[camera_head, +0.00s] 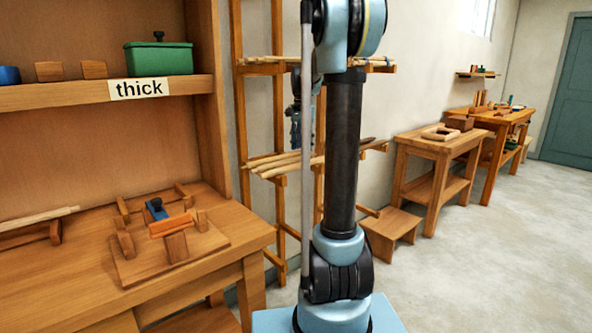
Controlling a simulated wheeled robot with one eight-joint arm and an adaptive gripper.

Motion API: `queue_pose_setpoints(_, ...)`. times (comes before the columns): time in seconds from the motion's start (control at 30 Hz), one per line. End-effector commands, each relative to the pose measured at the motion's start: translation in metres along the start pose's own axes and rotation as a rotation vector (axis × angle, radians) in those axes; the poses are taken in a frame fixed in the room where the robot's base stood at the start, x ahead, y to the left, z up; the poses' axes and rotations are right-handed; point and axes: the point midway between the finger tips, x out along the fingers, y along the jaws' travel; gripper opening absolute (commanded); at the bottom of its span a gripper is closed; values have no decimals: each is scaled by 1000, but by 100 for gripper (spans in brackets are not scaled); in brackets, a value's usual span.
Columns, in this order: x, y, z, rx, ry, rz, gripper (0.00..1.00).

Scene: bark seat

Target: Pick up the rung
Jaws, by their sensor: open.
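Pale round rods that could be the rung show in two places, and I cannot tell which one is meant. One pale rod (40,219) lies at the left on the workbench, across a small wooden block, and runs out of the picture. Several more pale rods (285,163) lie on the arms of a wooden wall rack, at two heights. My gripper (294,138) hangs small and dark in front of the rack, apart from the bench rod. It is open and looks empty. My upright arm hides part of it and the middle of the rack.
The workbench (90,305) holds a wooden board (135,267) with blocks, an orange bar (170,225) and a blue tool (156,209). A shelf labelled "thick" (50,96) carries a green box (158,58). Tables stand at the right; the floor there is clear.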

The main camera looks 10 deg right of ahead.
Motion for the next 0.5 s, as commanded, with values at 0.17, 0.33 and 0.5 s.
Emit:
queue_pose_setpoints(0.17,15,-1,0,1,0,0,44)
queue_pose_setpoints(0.33,29,-2,3,0,0,0,44)
queue_pose_setpoints(0.5,51,-6,9,0,0,0,44)
